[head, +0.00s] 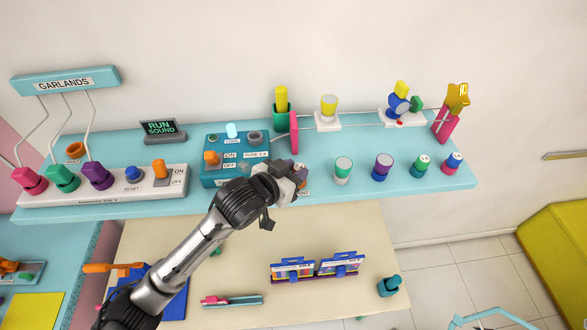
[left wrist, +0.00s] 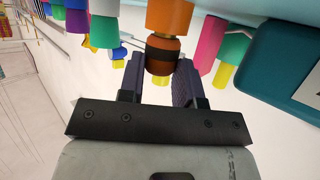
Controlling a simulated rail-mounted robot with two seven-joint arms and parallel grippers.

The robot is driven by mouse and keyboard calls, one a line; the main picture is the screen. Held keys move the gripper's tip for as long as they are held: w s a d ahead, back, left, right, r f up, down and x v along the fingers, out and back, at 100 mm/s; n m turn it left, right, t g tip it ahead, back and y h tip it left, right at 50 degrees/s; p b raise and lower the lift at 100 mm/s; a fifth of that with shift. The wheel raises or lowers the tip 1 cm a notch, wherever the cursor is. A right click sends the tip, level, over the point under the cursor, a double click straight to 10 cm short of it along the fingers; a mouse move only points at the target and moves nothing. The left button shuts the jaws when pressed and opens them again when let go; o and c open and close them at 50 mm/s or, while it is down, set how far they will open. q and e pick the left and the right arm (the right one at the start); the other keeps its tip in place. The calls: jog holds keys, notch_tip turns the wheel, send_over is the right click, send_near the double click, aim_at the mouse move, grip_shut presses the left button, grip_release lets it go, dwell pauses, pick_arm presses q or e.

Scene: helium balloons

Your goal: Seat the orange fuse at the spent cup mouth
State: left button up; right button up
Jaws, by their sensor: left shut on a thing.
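My left gripper (head: 296,178) is at the front edge of the blue shelf, just right of the blue fuse box (head: 228,172). In the left wrist view my left gripper (left wrist: 160,85) is shut on the orange fuse (left wrist: 162,52), which has a dark band and a yellow tip between the fingers. An orange piece (left wrist: 170,14) continues beyond it at the top edge; I cannot tell whether it is part of the fuse or the cup. In the head view the fuse and the spent cup are mostly hidden by my gripper; only part of a label (head: 304,192) shows. My right gripper is not in view.
Several coloured cylinders, among them a green one (head: 343,168) and a purple one (head: 382,166), stand right of my gripper. A pink paddle (head: 294,132) stands just behind. A switch panel (head: 120,185) is at left. Below lies a beige table (head: 350,225) with small blue racks (head: 292,270).

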pick_arm(q)
jog(key=shift+f, duration=0.15)
jog(key=o, duration=1)
jog(key=shift+s+a+r+p, duration=0.35)
jog(key=shift+s+p, duration=0.15)
jog(key=shift+p, duration=0.2)
jog(key=p+v, duration=0.2)
jog(key=shift+s+a+r, duration=0.15)
jog(key=shift+s+a, duration=0.05)
jog(key=p+v, duration=0.2)
jog(key=v, duration=0.2)
jog(key=shift+p, duration=0.4)
